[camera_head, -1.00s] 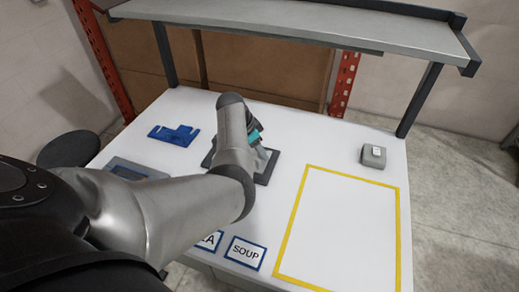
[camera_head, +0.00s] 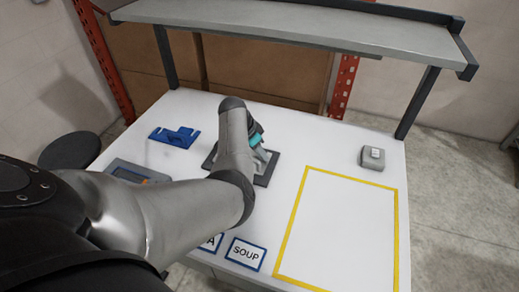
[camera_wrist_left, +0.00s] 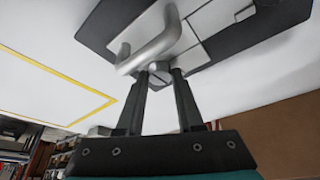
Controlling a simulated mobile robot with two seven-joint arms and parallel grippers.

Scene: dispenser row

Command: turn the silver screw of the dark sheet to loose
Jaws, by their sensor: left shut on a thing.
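The dark sheet (camera_head: 264,179) lies on the white table, partly hidden behind my left arm. In the left wrist view the dark sheet (camera_wrist_left: 274,24) carries a pale metal plate and a bent silver handle (camera_wrist_left: 158,44). The silver screw (camera_wrist_left: 158,71) shows as a small round head beside the handle. My left gripper (camera_wrist_left: 159,74) has its two dark fingers on either side of the screw, shut on it. In the head view the left gripper (camera_head: 262,152) points down at the sheet, its tips hard to see. My right gripper is not in view.
A blue bracket (camera_head: 174,137) and a grey device (camera_head: 130,171) are on the table's left. A small grey box (camera_head: 372,158) stands at the right. A yellow outline (camera_head: 284,240) encloses free tabletop. A shelf (camera_head: 300,32) spans the back.

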